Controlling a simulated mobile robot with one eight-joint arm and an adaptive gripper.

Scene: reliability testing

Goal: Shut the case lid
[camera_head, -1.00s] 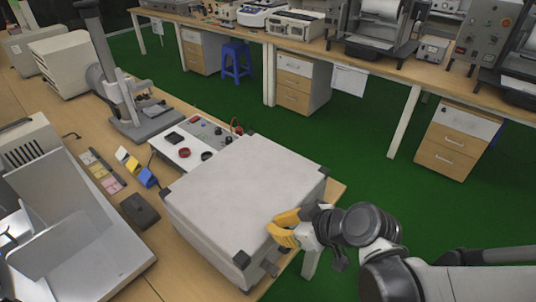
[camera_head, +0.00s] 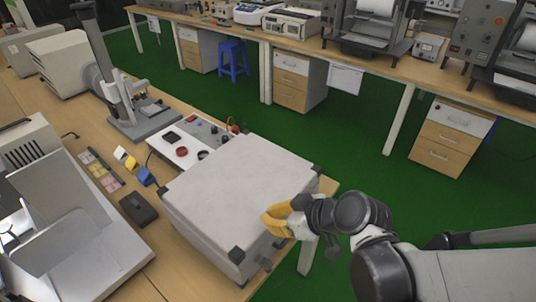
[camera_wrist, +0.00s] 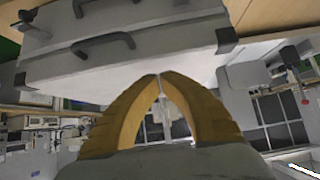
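The case (camera_head: 240,195) is a light grey box with dark corner caps on the near end of the workbench. Its lid (camera_head: 232,185) lies flat on top and looks down on the base. In the wrist view the case (camera_wrist: 130,60) appears upside down, with its dark latches and handle (camera_wrist: 103,45) on the side facing my gripper. My gripper (camera_head: 266,221) has yellow fingers and is at the lid's front right edge. In the wrist view my gripper's (camera_wrist: 160,76) fingertips meet, with nothing between them. I cannot tell whether they touch the lid.
A control panel (camera_head: 190,152) stands behind the case and a dark box (camera_head: 138,208) lies to its left. A grey stand (camera_head: 145,122) and a large white machine (camera_head: 75,235) occupy the bench. Green floor (camera_head: 365,130) is open to the right.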

